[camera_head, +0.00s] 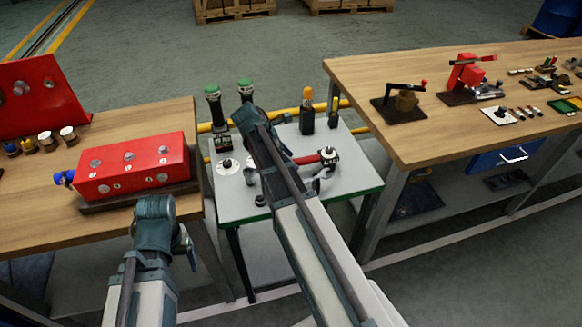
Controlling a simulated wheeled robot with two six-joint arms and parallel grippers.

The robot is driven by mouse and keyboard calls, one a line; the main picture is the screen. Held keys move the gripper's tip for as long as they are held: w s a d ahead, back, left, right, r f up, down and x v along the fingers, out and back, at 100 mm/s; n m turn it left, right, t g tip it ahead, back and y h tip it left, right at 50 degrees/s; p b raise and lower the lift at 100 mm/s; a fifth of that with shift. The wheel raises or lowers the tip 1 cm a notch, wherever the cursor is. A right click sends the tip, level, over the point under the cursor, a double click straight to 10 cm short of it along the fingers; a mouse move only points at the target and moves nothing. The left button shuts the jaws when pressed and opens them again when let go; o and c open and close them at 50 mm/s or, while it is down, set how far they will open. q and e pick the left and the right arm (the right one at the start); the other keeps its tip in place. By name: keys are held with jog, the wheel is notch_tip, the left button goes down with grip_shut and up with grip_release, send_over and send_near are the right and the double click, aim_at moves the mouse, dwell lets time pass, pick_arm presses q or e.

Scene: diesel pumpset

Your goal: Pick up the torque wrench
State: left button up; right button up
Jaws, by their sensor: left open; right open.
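A tool with a red section (306,160) and a dark round end, seemingly the torque wrench, lies across the small grey table (353,186). My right arm crosses in front of its left part, so its full length is hidden. My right gripper (318,180) is mostly hidden behind my arm. Dark curved parts just below the red section look like its fingers; whether they touch the tool is unclear. My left gripper (188,252) is open, low in front of the left bench's edge and well left of the tool. Part of it is hidden by its own arm.
Green-topped tools (213,100) and a yellow-topped dark tool (307,112) stand upright at the table's back. The left wooden bench (135,117) holds a red block (130,165). The right wooden bench (440,135) bears a red device (464,78) and small parts.

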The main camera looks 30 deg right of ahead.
jog(key=b+x, duration=0.2)
jog(key=x, duration=0.1)
jog(key=b+x, duration=0.2)
jog(key=shift+a+f, duration=0.15)
jog(key=shift+a, duration=0.1)
jog(key=shift+c, duration=0.3)
grip_shut()
dwell(0.8)
